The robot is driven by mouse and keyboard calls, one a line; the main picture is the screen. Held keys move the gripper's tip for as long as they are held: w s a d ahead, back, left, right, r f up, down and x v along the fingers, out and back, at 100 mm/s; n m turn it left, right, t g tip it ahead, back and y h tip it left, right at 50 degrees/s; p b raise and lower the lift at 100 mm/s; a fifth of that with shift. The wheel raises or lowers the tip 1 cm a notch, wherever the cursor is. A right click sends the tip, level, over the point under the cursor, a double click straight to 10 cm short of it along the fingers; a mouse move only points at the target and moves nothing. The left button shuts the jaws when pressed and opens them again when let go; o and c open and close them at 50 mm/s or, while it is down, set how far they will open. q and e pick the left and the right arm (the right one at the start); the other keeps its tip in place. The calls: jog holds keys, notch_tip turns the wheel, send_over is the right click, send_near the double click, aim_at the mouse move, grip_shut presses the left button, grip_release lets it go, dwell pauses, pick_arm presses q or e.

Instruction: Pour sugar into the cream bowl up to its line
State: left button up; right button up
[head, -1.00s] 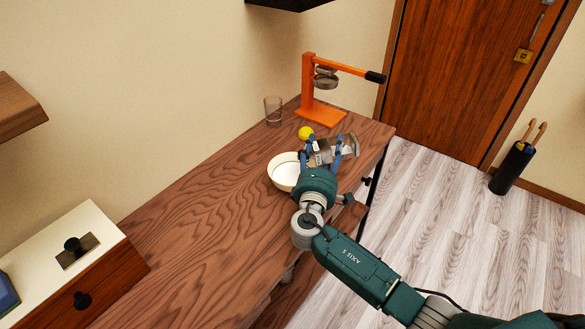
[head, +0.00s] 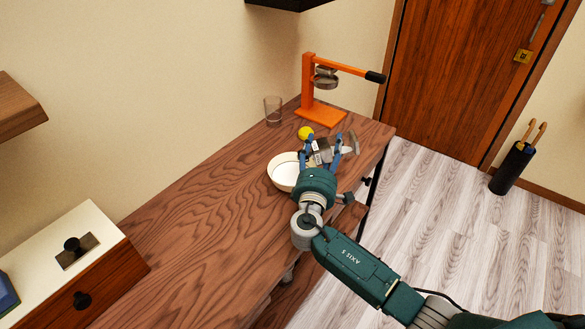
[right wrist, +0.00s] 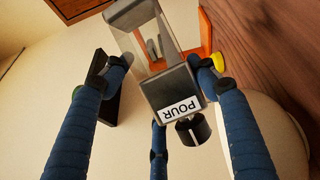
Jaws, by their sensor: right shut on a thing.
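The cream bowl (head: 281,174) stands on the wooden counter, just left of my right gripper. Part of it shows in the right wrist view (right wrist: 268,135). My right gripper (head: 326,149) has blue fingers and is shut on a clear box-shaped dispenser (right wrist: 133,22). The dispenser has a grey end with a POUR label and a black knob. It is held above the counter beside the bowl and looks tilted. I cannot make out sugar in it, the bowl's line or the bowl's contents clearly. My left gripper is not in view.
A yellow ball-like fruit (head: 306,133) lies just behind the gripper. An orange press (head: 309,85) and an empty-looking glass (head: 273,111) stand at the back of the counter (head: 190,215). The counter's left stretch is clear up to a white-topped drawer box (head: 105,235).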

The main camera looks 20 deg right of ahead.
jog(key=shift+a+r+n, duration=0.1)
jog(key=shift+r+n, duration=0.15)
jog(key=shift+n, duration=0.05)
dwell(0.9)
